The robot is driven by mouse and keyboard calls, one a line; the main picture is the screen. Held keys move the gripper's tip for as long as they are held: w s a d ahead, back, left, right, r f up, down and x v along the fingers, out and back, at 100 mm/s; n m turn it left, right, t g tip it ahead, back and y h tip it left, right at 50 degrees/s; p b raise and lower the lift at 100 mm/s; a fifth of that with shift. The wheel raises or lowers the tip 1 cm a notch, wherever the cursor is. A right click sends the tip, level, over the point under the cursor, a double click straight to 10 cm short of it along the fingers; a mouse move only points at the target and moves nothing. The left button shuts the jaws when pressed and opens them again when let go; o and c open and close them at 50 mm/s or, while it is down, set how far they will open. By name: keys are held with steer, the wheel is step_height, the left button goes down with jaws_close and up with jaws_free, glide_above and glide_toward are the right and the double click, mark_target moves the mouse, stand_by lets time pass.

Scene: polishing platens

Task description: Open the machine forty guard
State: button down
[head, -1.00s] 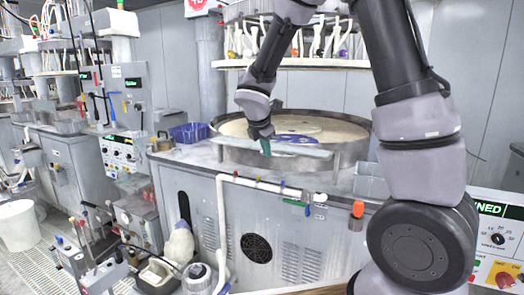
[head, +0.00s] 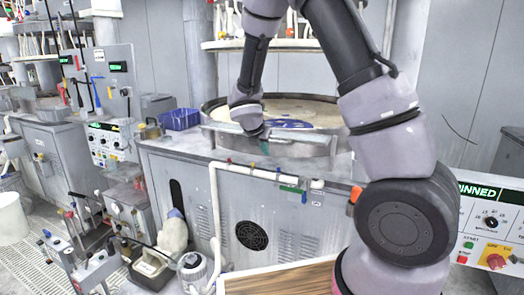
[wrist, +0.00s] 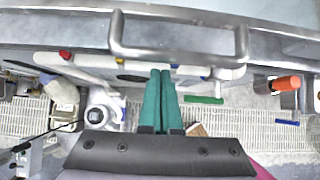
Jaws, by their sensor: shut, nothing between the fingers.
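The guard (head: 310,150) is a curved grey metal panel along the front of the round polishing platen (head: 325,113), which shows behind it. In the wrist view a bent metal bar handle (wrist: 180,54) stands out from a long grey metal edge. My gripper (head: 265,147) is at the front of the guard, pointing down. In the wrist view my gripper (wrist: 160,72) shows two green fingers pressed together, with nothing between them. The fingertips lie just below the handle bar in the picture. I cannot tell whether they touch it.
A white pipe (head: 215,215) with small coloured valves runs along the cabinet front (head: 265,205). A blue basket (head: 180,119) stands left of the platen. A control panel (head: 490,225) is at the right.

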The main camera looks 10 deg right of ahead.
steer(key=shift+w+d+r, duration=0.1)
steer(key=shift+w+r, duration=0.05)
steer(key=shift+r, duration=1)
steer(key=r, duration=0.5)
steer(key=shift+w+d+r, duration=0.1)
steer(key=shift+w+d, duration=0.2)
steer(key=shift+w, duration=0.1)
